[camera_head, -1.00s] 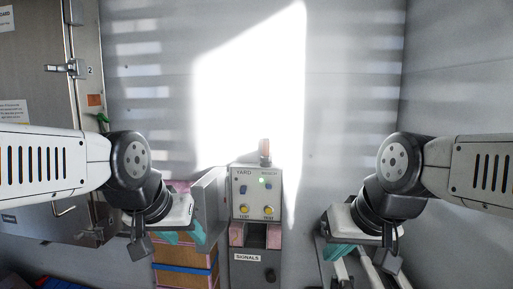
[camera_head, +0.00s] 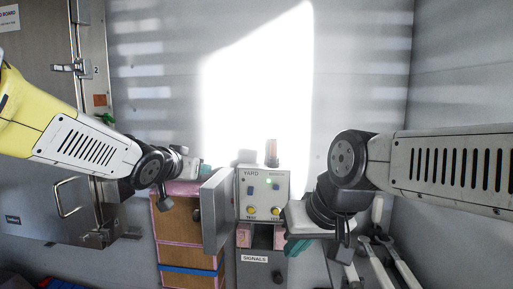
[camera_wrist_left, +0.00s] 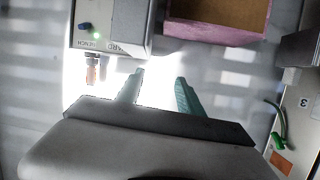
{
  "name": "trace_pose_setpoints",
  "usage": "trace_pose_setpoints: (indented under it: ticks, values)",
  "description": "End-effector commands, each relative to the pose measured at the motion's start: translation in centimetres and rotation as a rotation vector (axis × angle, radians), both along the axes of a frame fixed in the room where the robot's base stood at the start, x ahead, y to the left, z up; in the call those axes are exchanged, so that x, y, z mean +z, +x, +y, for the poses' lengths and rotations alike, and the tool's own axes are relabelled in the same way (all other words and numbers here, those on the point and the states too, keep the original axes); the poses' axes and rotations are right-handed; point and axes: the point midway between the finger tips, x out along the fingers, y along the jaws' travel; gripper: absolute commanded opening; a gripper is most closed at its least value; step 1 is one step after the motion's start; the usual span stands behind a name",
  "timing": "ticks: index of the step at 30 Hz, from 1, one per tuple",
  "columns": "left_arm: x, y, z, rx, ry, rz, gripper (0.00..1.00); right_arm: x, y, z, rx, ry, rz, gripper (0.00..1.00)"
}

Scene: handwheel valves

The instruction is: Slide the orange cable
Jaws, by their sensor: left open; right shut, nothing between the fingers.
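I cannot make out an orange cable in either view. My left gripper (camera_head: 203,169) is above the stacked boxes, left of the control box; in the left wrist view its two teal fingers (camera_wrist_left: 160,92) are apart with nothing between them. My right gripper (camera_head: 297,246) points down just in front of the right side of the control box; its teal fingers are partly hidden by its own wrist. The grey control box (camera_head: 263,190), marked YARD, has a lit green lamp, a blue switch and two yellow buttons. Its grey door (camera_head: 217,212) stands open to the left.
An orange beacon (camera_head: 271,152) tops the control box. Pink-edged brown boxes (camera_head: 186,235) stand below the left gripper. A SIGNALS cabinet (camera_head: 258,273) is under the control box. A metal locker (camera_head: 40,140) is at the left; grey lever handles (camera_head: 398,262) are at the lower right.

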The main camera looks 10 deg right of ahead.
Motion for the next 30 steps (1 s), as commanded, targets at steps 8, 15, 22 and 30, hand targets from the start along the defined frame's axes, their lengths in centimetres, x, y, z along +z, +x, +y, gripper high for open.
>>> trace_pose_setpoints:
  ticks: [8,15,22,30]
  values:
    - [1.5,2.8,-7.9,-0.265,-0.108,-0.151,0.44,0.0,0.0,0.0,0.0,0.0,0.0,0.0]
    - [2.6,2.1,-13.9,-0.503,-0.243,-0.232,0.44,0.0,0.0,0.0,0.0,0.0,0.0,0.0]
    - [2.7,3.2,-15.9,-0.53,-0.26,-0.237,0.44,0.0,0.0,0.0,0.0,0.0,0.0,0.0]
    - [2.7,6.7,-20.1,-0.529,-0.259,-0.238,0.44,0.0,0.0,0.0,0.0,0.0,0.0,0.0]
